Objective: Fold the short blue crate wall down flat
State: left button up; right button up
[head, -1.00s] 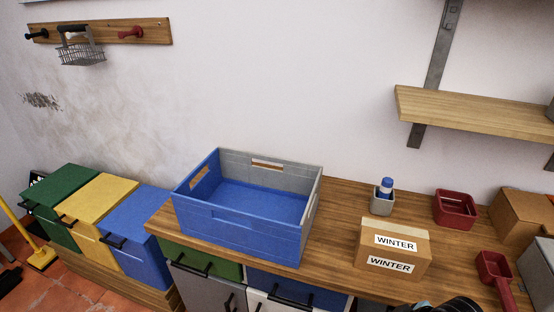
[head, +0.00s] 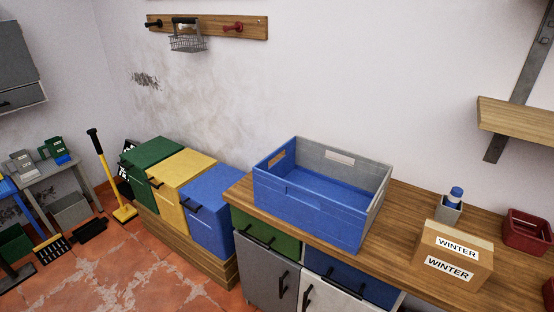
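The crate (head: 312,206) stands upright and open on the wooden worktop, right of the picture's middle. Its long front wall and its floor (head: 318,184) are blue; its long back wall (head: 312,155) is grey. The short blue wall (head: 289,158) is at the left end, with a handhold cut-out, and it stands up. The short wall at the right end (head: 379,200) is grey and also stands up. The crate looks empty. Neither of my grippers shows in the head view.
A cardboard box marked WINTER (head: 453,250), a grey pot with a blue-capped bottle (head: 448,211) and a red bin (head: 526,230) stand right of the crate. Green, yellow and blue bins (head: 212,212) stand left.

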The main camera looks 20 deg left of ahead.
aim_at(283, 166)
jog(key=k, duration=0.95)
jog(key=u, duration=1)
jog(key=i, duration=1.55)
jog(key=z, duration=0.4)
